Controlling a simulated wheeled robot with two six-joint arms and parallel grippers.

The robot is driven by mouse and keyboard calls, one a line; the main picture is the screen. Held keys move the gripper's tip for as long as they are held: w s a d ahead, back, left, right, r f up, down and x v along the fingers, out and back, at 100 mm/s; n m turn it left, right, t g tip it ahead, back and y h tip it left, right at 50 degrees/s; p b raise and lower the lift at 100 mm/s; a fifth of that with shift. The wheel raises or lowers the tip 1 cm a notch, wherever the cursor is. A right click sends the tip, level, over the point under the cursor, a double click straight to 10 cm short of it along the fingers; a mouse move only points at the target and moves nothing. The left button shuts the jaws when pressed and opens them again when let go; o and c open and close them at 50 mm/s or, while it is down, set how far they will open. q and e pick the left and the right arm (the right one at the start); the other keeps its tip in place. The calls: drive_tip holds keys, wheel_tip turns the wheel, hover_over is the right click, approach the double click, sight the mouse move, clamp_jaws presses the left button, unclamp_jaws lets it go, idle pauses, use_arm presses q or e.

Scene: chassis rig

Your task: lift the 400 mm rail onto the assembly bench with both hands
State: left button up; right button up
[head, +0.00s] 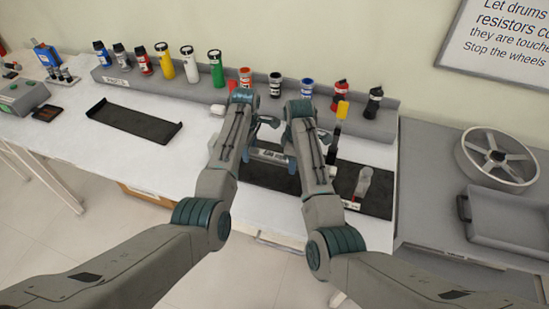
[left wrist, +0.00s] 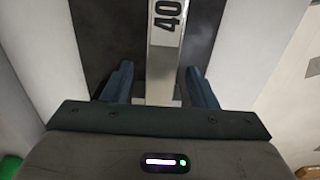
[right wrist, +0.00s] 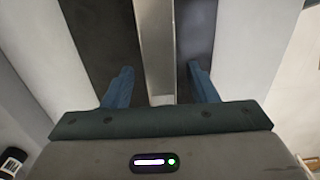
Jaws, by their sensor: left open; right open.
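The pale metal rail (head: 268,155) lies along a dark mat (head: 275,181) on the white bench top; its right part is hidden behind my right arm. Black figures beginning "40" show on the rail in the left wrist view (left wrist: 163,60). My left gripper (head: 258,138) is open, with its fingers on either side of the rail and gaps visible on both sides. My right gripper (head: 308,151) is open and also straddles the rail, which runs between its fingers in the right wrist view (right wrist: 158,55). Neither gripper is closed on it.
A grey rack (head: 360,123) with several coloured bottles runs along the back. An empty black tray (head: 135,122) lies to the left. A grey bin (head: 508,220) and wheel (head: 497,158) are at right.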

use_arm(q)
clamp_jaws()
use_arm(e)
clamp_jaws()
use_arm(q)
drive_tip(key=shift+r, duration=0.25)
use_arm(e)
drive_tip(key=shift+r, duration=0.2)
